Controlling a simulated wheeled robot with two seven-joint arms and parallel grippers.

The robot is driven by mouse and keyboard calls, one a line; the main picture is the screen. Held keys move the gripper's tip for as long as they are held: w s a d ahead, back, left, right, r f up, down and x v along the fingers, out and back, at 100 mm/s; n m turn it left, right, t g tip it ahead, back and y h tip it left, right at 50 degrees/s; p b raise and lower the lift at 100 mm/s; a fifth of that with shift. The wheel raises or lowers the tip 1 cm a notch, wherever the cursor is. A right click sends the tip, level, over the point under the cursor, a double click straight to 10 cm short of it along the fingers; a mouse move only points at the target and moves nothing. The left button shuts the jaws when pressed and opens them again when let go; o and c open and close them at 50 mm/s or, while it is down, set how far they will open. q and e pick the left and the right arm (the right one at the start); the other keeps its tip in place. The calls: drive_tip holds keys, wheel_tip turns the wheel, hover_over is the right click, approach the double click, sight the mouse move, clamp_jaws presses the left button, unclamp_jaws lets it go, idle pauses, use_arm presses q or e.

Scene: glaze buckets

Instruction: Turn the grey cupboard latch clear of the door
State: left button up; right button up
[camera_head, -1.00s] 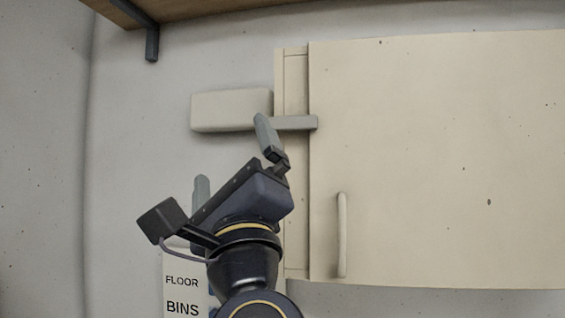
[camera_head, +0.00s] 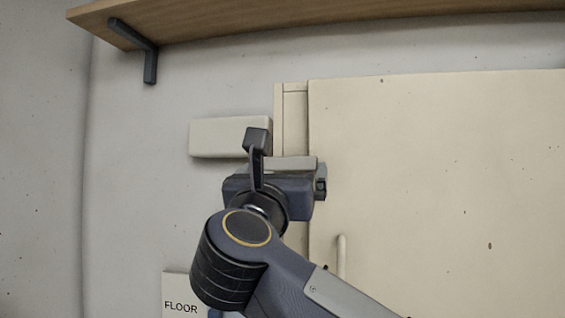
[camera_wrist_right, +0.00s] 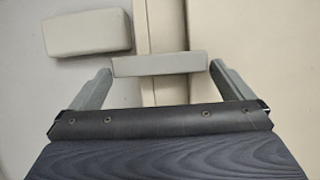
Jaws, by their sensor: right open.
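The grey latch (camera_head: 292,162) is a short horizontal bar reaching across the cupboard's left frame onto the edge of the cream door (camera_head: 430,180). My right gripper (camera_head: 278,182) is in front of the latch and covers its lower part. In the right wrist view, the open fingers of the gripper (camera_wrist_right: 160,78) stand at either end of the latch (camera_wrist_right: 158,65), with the bar between their tips. Small gaps seem to show; contact cannot be told. My left gripper is not in view.
A cream block (camera_head: 216,138) is on the wall left of the latch. The door handle (camera_head: 341,257) is below right, partly behind my arm. A wooden shelf (camera_head: 240,20) with a dark bracket (camera_head: 149,62) is above. A "FLOOR" sign (camera_head: 180,300) is at lower left.

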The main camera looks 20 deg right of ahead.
drive_tip(key=shift+w+d+r, duration=0.1)
drive_tip(key=shift+w+d, duration=0.05)
drive_tip(key=c, duration=0.6)
